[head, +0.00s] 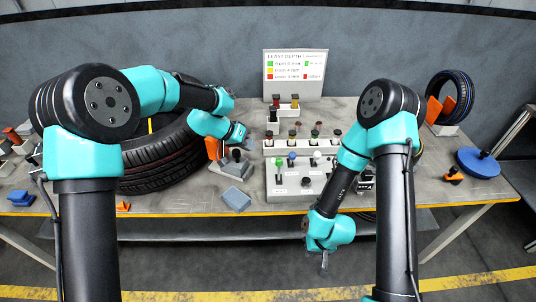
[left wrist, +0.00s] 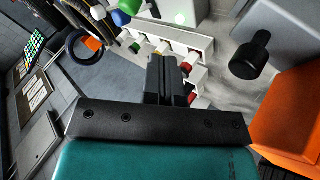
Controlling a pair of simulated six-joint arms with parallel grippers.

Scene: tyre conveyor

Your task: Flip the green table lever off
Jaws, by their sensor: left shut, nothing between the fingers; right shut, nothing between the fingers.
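A green ball knob (left wrist: 122,18) shows at the top of the left wrist view. I cannot tell its exact tilt. My left gripper (head: 245,140) is left of and behind the panel, apart from the lever. Its fingers (left wrist: 168,78) are closed and empty in the left wrist view. My right gripper (head: 324,264) hangs low in front of the table, pointing down, shut and empty, to the right of the lever.
A large tyre (head: 160,160) lies at the left. A grey-blue block (head: 236,199) lies left of the panel. Another switch row (head: 288,148) stands behind. A sign (head: 295,75) stands at the back. A small tyre (head: 452,92) and blue disc (head: 478,163) are at the right.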

